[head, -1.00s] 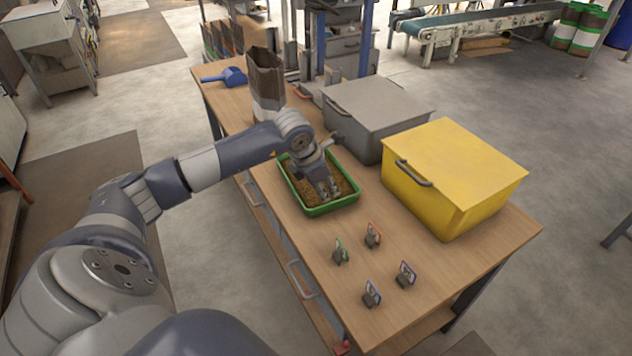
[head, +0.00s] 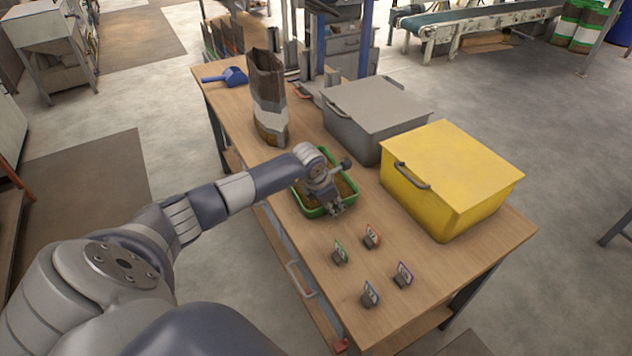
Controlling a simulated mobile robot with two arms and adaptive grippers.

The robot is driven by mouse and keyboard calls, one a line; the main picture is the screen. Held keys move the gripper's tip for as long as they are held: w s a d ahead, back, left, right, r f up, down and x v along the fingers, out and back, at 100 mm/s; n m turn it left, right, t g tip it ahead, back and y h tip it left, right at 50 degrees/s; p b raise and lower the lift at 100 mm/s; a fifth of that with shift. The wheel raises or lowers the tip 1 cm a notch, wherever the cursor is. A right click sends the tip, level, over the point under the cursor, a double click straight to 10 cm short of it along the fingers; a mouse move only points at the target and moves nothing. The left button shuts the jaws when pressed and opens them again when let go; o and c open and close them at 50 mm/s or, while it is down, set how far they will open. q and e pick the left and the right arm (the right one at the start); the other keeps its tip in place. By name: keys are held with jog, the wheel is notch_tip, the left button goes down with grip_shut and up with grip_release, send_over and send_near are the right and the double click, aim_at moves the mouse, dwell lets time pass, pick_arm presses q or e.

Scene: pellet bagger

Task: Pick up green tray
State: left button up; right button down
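The green tray (head: 352,207) holds brown pellets and sits on the wooden table, left of the yellow bin. My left gripper (head: 335,210) is over the tray's near right part, its fingertips at or just above the near rim. The wrist hides much of the tray's middle. The fingers are small and partly overlap the rim, so I cannot tell whether they are open or shut, or touching the rim. My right gripper is not in view.
A lidded yellow bin (head: 440,195) and a grey bin (head: 365,125) stand right of and behind the tray. A paper bag (head: 268,100) and blue scoop (head: 232,77) are at the back left. Several small tag clips (head: 371,237) stand on the wooden table (head: 440,270) in front.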

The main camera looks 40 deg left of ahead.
pick_arm(q)
grip_shut()
dwell(0.3)
jog(key=shift+w+r, duration=0.1)
jog(key=shift+r, duration=0.05)
